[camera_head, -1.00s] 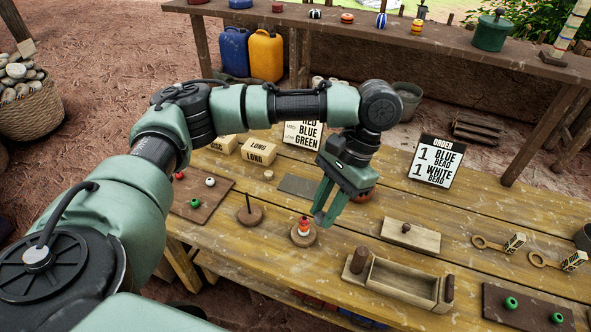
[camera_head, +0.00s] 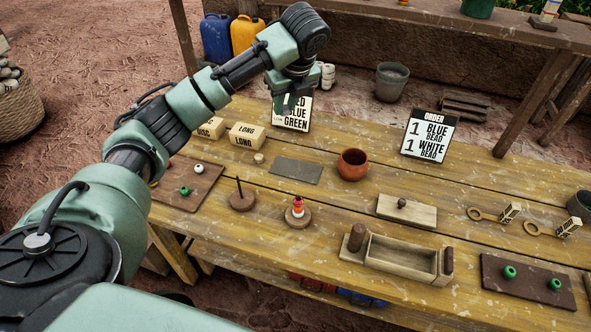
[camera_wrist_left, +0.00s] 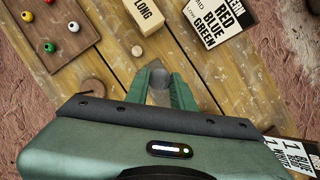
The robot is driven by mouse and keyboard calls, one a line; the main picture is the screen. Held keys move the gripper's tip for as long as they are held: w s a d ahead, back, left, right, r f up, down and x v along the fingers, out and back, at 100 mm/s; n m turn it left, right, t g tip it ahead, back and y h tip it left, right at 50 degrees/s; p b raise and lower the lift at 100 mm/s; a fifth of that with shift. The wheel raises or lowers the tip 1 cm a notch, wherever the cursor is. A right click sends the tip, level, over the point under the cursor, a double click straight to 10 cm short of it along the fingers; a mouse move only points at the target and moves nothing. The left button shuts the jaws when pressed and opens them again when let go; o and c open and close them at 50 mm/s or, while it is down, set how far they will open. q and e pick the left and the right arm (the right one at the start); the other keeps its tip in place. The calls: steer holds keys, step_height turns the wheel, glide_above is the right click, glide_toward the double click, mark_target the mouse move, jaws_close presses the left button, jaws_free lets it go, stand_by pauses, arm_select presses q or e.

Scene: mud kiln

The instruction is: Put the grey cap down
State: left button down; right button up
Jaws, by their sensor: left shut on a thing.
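My left gripper (camera_head: 289,104) is raised above the table's back, in front of the red-blue-green sign (camera_head: 294,113) in the head view. In the left wrist view its two green fingers (camera_wrist_left: 160,80) are shut on a small grey rounded thing, the grey cap (camera_wrist_left: 159,97), held clear of the table. The cap is partly hidden by the fingers and wrist, and I cannot make it out in the head view. A dark grey mat (camera_head: 296,173) lies bare on the table. My right gripper is not in view.
A bead-stacked peg (camera_head: 298,208), an empty peg (camera_head: 240,196), a red-brown pot (camera_head: 352,164) and a small wooden knob (camera_head: 258,158) stand around the mat. LONG boxes (camera_head: 246,135), an order sign (camera_head: 430,135) and a wooden trough (camera_head: 400,258) are also on the table.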

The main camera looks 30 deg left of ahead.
mark_target(284, 165)
arm_select(q)
steer(key=shift+a+f, duration=0.25)
steer(key=shift+f, duration=0.1)
step_height(284, 165, down, 19)
steer(key=shift+f+p, duration=0.15)
steer(key=shift+p, duration=0.55)
steer(key=c, duration=1.2)
jaws_free()
steer(key=shift+f, duration=0.1)
steer(key=v, duration=1.2)
